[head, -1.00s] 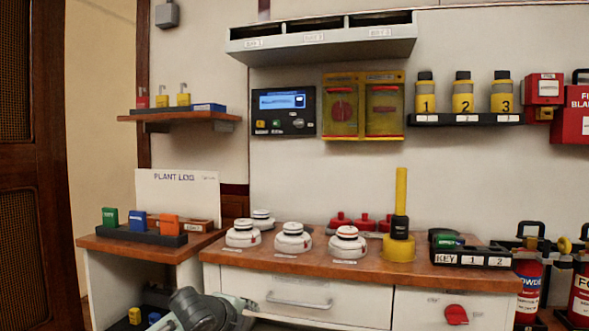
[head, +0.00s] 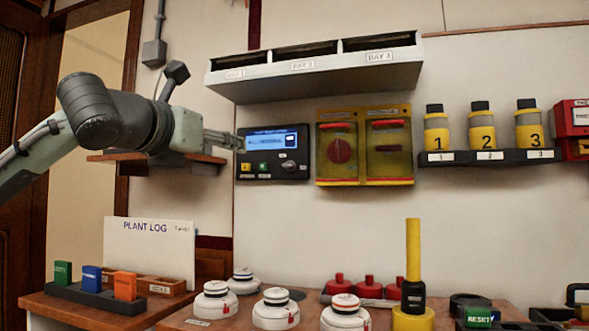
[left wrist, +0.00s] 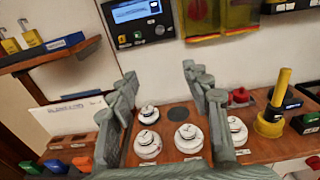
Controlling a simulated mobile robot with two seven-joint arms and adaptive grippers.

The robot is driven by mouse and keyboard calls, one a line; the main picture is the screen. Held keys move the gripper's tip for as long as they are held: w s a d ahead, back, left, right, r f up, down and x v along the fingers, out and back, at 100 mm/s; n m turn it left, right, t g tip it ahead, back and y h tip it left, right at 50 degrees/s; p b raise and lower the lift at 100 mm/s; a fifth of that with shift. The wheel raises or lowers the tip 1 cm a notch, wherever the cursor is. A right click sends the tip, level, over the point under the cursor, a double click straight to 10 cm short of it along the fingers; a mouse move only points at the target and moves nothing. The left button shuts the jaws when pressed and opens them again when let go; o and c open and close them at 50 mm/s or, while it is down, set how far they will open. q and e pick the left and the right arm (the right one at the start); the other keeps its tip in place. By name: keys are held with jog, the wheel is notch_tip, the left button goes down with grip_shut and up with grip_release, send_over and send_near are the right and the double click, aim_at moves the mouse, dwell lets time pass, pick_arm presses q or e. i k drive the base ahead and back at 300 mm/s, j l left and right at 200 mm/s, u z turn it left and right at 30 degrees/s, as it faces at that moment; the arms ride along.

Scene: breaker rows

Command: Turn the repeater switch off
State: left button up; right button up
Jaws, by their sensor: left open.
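A black wall panel (head: 273,152) has a lit blue display, small yellow and green buttons and a dark round knob (head: 289,166) at its lower right. I cannot read which part is labelled repeater. The panel also shows at the top of the left wrist view (left wrist: 138,22), with its knob (left wrist: 159,29) at its right. My left gripper (head: 236,141) is raised at the panel's left edge, overlapping it in the head view; contact cannot be told. In the left wrist view its fingers (left wrist: 160,75) are spread apart with nothing between them. My right gripper is not in view.
Yellow-framed boxes (head: 364,182) hang right of the panel, a grey bay unit (head: 315,66) above. A wooden shelf (head: 108,157) lies behind my left arm. White detectors (head: 276,309) stand on the counter below. The wall under the panel is clear.

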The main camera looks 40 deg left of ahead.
aim_at(290, 166)
jog(key=i+j, duration=0.2)
jog(key=i, duration=0.25)
jog(key=i+j, duration=0.2)
jog(key=i, duration=0.25)
